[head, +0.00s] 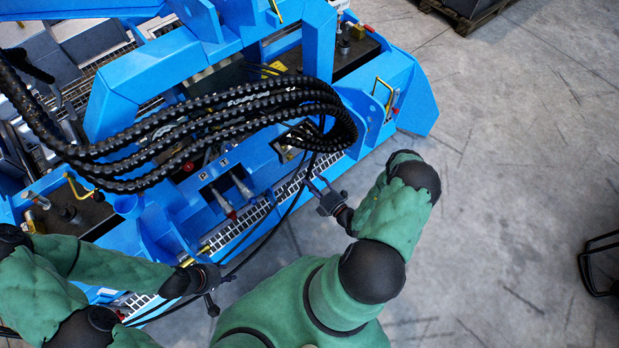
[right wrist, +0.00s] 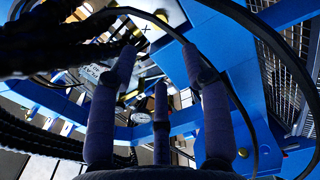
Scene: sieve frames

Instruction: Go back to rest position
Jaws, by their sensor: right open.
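My right gripper (head: 320,188) is beside the front edge of the blue machine (head: 420,100), close to the black hose bundle. In the right wrist view its dark fingers (right wrist: 160,70) stand apart with nothing between them. My left gripper (head: 214,290) is low in the head view, over the machine's near edge, next to a thin black cable. Its fingers are small and dark, so I cannot tell whether they are open, and I see no object in them.
A thick bundle of ribbed black hoses (head: 230,110) arches over the machine. Thin black cables hang by both grippers. A perforated metal step (head: 310,176) runs along the machine's edge. Bare concrete floor (head: 510,170) lies to the right, with a pallet (head: 465,14) at the top.

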